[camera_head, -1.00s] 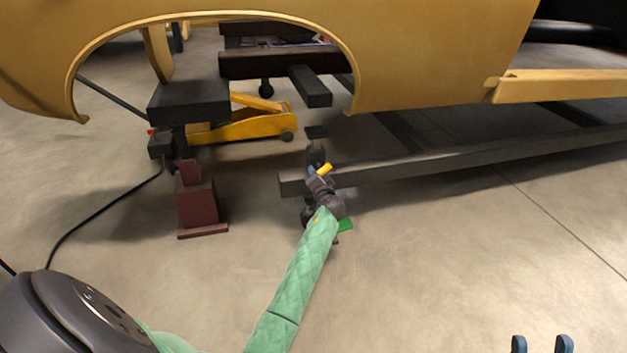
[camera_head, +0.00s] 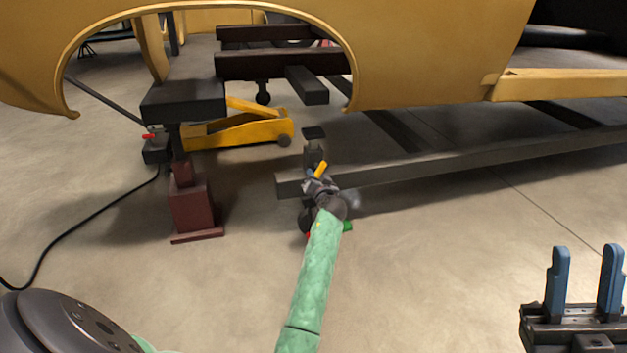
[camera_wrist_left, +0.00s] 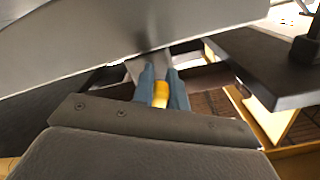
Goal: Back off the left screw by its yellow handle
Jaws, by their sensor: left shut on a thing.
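The yellow handle (camera_head: 321,169) shows at the tip of my left arm, by a dark upright post (camera_head: 314,153) at the end of the grey beam. It stands tilted in the head view. My left gripper (camera_head: 316,179) is shut on the handle. In the left wrist view the yellow handle (camera_wrist_left: 160,95) sits between the two blue fingers (camera_wrist_left: 162,88). The screw itself is mostly hidden behind the gripper and cannot be made out clearly. My right gripper (camera_head: 583,282) is at the lower right, with its blue fingers apart and empty.
The grey beam (camera_head: 420,166) runs right from the post. The yellow car shell (camera_head: 430,50) hangs above. A dark red stand (camera_head: 192,205) and a yellow floor jack (camera_head: 240,130) stand to the left. A black cable (camera_head: 95,220) lies on the floor. The floor in front is clear.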

